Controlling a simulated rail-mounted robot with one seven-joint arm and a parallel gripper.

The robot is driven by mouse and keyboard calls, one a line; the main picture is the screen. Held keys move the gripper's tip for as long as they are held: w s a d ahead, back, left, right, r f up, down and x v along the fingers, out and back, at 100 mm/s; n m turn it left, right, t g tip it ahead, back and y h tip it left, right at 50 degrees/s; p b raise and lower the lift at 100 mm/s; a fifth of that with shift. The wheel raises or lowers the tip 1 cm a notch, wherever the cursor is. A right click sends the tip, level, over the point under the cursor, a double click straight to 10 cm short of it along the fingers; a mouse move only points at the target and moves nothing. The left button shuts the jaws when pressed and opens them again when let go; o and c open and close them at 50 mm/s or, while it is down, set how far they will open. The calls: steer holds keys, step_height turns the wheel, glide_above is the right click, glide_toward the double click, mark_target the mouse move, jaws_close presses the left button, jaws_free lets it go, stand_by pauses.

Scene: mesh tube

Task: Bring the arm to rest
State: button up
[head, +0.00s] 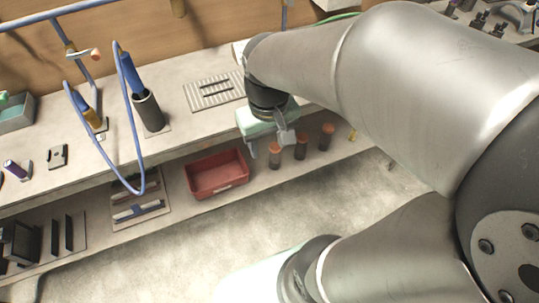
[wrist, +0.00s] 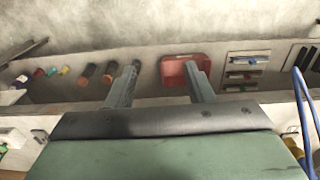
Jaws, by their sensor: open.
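My gripper (wrist: 160,88) shows in the wrist view with its two fingers well apart and nothing between them. In the head view my gripper (head: 265,149) hangs in front of the bench edge, above the lower shelf. My arm comes in from the right and covers much of the head view. One finger is plain there; the other is partly hidden.
A red bin (head: 217,174) and several dark jars with orange lids (head: 301,147) stand on the lower shelf. The bench top (head: 190,65) holds a slotted plate (head: 214,91), a dark cylinder (head: 149,111) and a looping blue hose (head: 143,160). The floor in front is clear.

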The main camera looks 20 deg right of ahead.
steer(key=s, duration=0.1)
steer(key=s+f, duration=0.1)
steer(key=s, duration=0.1)
steer(key=s+a+f, duration=0.1)
steer(key=s, duration=0.1)
steer(key=shift+s+f, duration=0.1)
steer(key=shift+f, duration=0.15)
stand_by(0.8)
